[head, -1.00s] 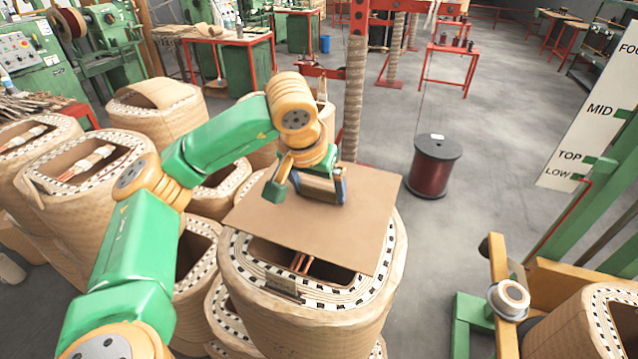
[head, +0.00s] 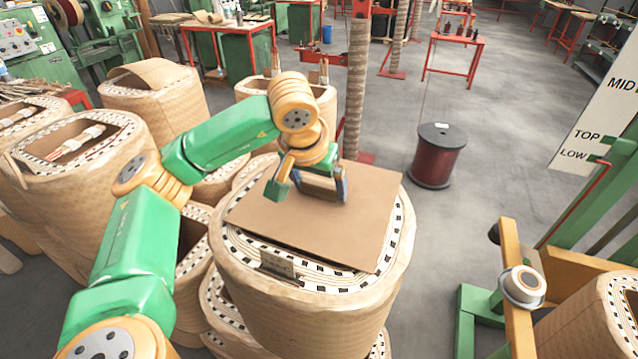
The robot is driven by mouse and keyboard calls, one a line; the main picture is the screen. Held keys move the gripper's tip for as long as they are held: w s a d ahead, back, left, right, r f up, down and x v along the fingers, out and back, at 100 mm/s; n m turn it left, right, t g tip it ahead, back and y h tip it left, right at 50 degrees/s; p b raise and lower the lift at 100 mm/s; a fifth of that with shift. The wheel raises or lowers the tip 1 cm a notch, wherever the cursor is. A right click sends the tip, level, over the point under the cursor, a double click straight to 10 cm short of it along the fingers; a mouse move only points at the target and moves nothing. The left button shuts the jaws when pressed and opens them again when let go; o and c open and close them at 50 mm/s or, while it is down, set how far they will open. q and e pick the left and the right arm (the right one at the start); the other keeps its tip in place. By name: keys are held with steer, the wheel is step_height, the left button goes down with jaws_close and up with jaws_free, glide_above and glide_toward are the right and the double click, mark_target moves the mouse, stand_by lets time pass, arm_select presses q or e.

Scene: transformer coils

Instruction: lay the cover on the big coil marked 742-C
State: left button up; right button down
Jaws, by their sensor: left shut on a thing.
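The cover (head: 362,215), a flat brown sheet, is over the top of a big coil (head: 310,312) in the middle of the head view. It hides the coil's central opening, and the coil's black-and-white rim shows at the front and right. I cannot tell whether the sheet touches the rim all round. A small tag (head: 277,264) is on the rim's front; its marking is too small to read. My left gripper (head: 322,190) is shut on the cover from above, near its back middle; its fingertips are largely hidden. My right gripper is not in view.
Several other paper-wrapped coils stand close on the left, one with a cover flap (head: 152,73). A dark red spool (head: 437,157) stands on open floor to the right. A green and yellow frame (head: 515,285) is at the lower right, beside another coil (head: 590,315).

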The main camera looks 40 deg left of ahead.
arm_select(q)
steer(key=shift+f, duration=0.3)
steer(key=o, duration=1.5)
steer(key=shift+o, duration=0.2)
steer(key=v, duration=0.7)
steer(key=shift+s+d+r, duration=0.1)
steer(key=shift+s, duration=0.05)
